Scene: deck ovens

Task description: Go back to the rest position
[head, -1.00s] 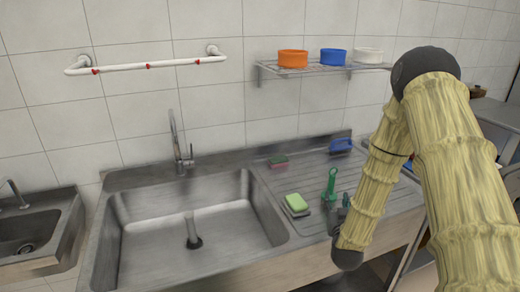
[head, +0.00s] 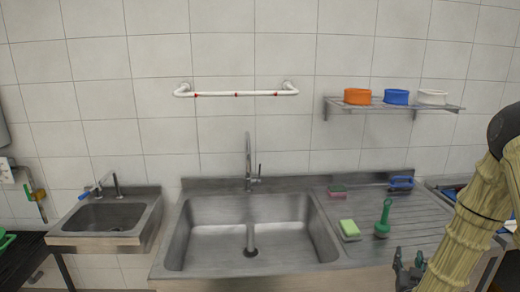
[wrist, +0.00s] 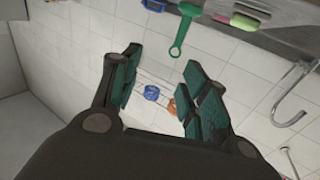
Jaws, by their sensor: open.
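My gripper (head: 408,272) is at the lower right of the head view, in front of the drainboard's front edge, partly cut off by the bottom of the picture. In the wrist view my gripper (wrist: 160,90) has its two dark green padded fingers spread wide apart, with nothing between them but the tiled wall and shelf seen beyond. My arm, in a yellowish cover, comes in from the right edge of the head view.
Left are a large sink (head: 200,210) with a tap (head: 249,165) and a small sink (head: 110,215). A shelf (head: 400,106) hangs above.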

